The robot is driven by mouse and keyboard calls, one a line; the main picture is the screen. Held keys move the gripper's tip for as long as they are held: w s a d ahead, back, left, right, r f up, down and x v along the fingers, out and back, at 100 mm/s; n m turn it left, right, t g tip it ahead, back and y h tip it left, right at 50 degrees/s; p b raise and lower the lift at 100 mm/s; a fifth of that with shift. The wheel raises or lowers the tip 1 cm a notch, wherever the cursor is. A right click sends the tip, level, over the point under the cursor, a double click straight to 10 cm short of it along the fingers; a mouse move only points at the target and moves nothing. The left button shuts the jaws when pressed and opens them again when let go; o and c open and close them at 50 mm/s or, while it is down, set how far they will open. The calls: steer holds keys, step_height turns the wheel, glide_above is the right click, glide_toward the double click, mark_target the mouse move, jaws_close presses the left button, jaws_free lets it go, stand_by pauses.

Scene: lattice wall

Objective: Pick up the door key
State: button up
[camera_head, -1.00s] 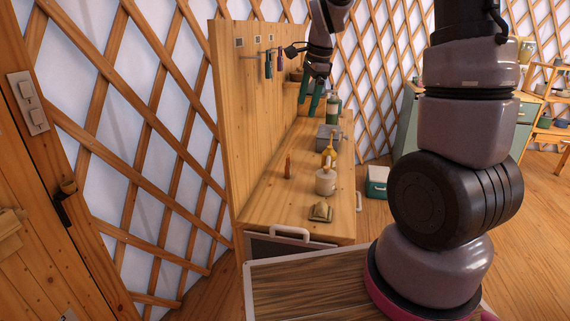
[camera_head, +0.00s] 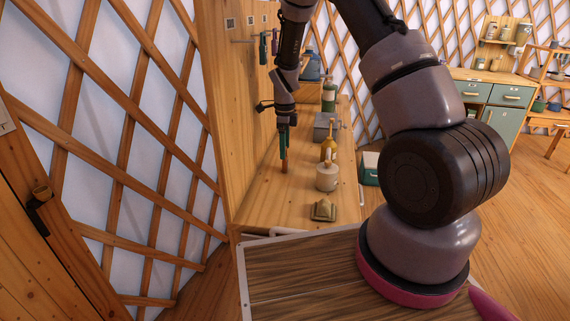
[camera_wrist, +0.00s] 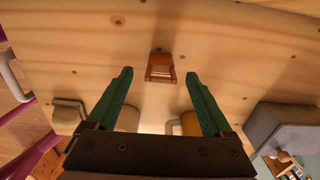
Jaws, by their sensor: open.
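No shape that I can clearly tell as a door key shows. A small brown upright piece (camera_head: 284,167) stands on the wooden workbench (camera_head: 265,208). In the wrist view a copper-brown piece (camera_wrist: 160,68), seemingly the same one, lies in line with the gap between the fingers. My gripper (camera_head: 285,146) points down just above it, its green fingers apart and empty. The gripper also shows in the wrist view (camera_wrist: 159,74). Whether the fingertips flank the brown piece or are still above it, I cannot tell.
Close by on the bench stand a pale lidded jar (camera_head: 327,177), a yellow bottle (camera_head: 328,147), a grey box (camera_head: 324,127) and a green bottle (camera_head: 328,95). A brass-coloured piece (camera_head: 323,210) lies near the front edge. Tools hang on the back panel (camera_head: 228,100).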

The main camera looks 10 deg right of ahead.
steer(key=shift+d+f, duration=0.15)
steer(key=shift+f, duration=2.6)
jaws_close()
steer(key=shift+r, duration=0.1)
steer(key=shift+d+r, duration=0.15)
steer(key=shift+r, duration=0.45)
step_height(320, 180, up, 6)
steer(key=shift+f, duration=0.1)
steer(key=s+d, duration=0.3)
steer(key=d, duration=0.6)
steer(key=s+d, duration=0.4)
steer(key=d, duration=0.5)
steer(key=shift+s, duration=0.3)
